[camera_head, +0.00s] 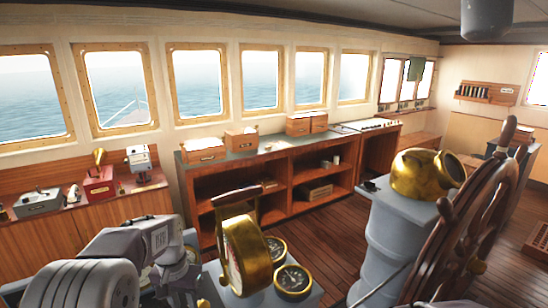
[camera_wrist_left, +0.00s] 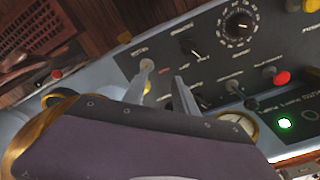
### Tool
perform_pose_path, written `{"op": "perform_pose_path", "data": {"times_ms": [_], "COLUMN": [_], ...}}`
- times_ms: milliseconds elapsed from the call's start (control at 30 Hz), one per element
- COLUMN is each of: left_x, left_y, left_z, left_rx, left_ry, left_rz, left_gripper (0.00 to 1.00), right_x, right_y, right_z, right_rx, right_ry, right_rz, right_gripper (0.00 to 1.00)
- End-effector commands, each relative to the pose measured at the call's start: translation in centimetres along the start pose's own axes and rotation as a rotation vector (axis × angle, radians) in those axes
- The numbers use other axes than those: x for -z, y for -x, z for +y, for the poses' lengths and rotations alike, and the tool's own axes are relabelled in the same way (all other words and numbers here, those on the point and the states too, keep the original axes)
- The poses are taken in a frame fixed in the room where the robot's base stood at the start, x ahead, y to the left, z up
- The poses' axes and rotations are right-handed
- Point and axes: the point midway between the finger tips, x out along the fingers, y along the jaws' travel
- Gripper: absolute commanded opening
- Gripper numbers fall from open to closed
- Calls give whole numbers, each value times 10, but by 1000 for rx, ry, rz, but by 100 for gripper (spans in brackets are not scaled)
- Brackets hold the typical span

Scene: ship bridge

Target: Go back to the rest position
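My left gripper (camera_wrist_left: 164,72) shows in the left wrist view over a dark control panel (camera_wrist_left: 200,62). Its two fingers stand apart with nothing seen between them. The panel carries a round dial knob (camera_wrist_left: 239,25), a red button (camera_wrist_left: 282,77), small switches and a lit green lamp (camera_wrist_left: 285,123). In the head view my left arm (camera_head: 110,255) comes in from the lower left and bends down beside the brass telegraph (camera_head: 245,250). Its fingertips cannot be made out there. My right gripper is not in view.
Two gauges (camera_head: 292,280) sit right of the telegraph. A brass binnacle (camera_head: 425,175) on a grey pedestal and a wooden ship's wheel (camera_head: 475,225) stand at the right. Wooden shelves (camera_head: 290,180) line the window wall. The plank floor (camera_head: 315,238) between is clear.

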Motion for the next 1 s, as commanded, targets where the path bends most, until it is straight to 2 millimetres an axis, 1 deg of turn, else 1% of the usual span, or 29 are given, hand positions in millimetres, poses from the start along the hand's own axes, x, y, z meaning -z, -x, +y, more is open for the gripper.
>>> {"op": "perform_pose_path", "data": {"times_ms": [33,133,267,367,400,500,533,567,600,700,1000], "left_x": [-10,-32,-69,-106,-122,-156,-163,-168,-168,-156,-156], "left_y": [1,-1,-11,-25,-33,-52,-58,-63,-66,-64,-64], "left_z": [9,25,46,60,64,69,69,70,69,68,68], "left_rx": [-2,-6,-12,-16,-17,-19,-19,-19,-18,-17,-17], "left_ry": [-11,-24,-29,-14,-1,49,66,81,102,130,131], "left_rz": [0,1,4,7,7,5,2,3,21,62,59], "left_gripper": [34,34,34,34,34,34,34,34,34,34,34], "right_x": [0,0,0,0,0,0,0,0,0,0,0], "right_y": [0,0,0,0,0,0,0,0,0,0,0], "right_z": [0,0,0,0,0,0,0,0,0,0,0], "right_rx": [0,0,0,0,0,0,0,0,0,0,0], "right_ry": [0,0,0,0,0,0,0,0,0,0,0], "right_rz": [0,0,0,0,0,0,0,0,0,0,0], "right_gripper": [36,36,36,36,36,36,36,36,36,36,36]}}
